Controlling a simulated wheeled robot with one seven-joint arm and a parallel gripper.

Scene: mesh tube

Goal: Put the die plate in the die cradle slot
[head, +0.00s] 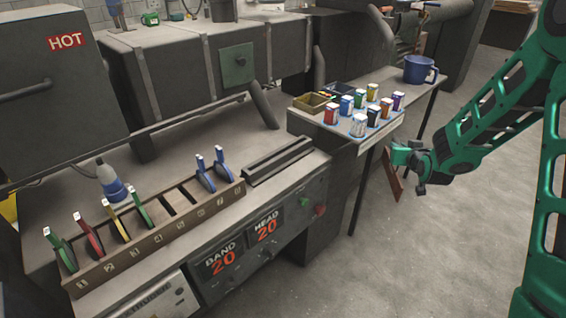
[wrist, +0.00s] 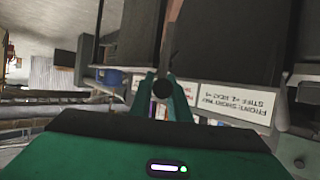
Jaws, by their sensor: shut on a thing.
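My gripper (head: 408,157) is at the right, beside the end of the side table and over open floor. It is shut on a thin, flat, reddish-brown piece (head: 394,180), which I take to be the die plate; it hangs tilted below the fingers. In the wrist view my fingers (wrist: 162,92) are close together, with a narrow dark edge at them; the plate's full shape is hidden there. A long dark grooved block (head: 278,160), apparently the die cradle, lies on the machine's front ledge, well left of my gripper. I see nothing in its groove.
A wooden rack (head: 160,239) with numbered slots holds several colour-handled plates; its middle slots are empty. The floor (head: 420,250) in front is clear.

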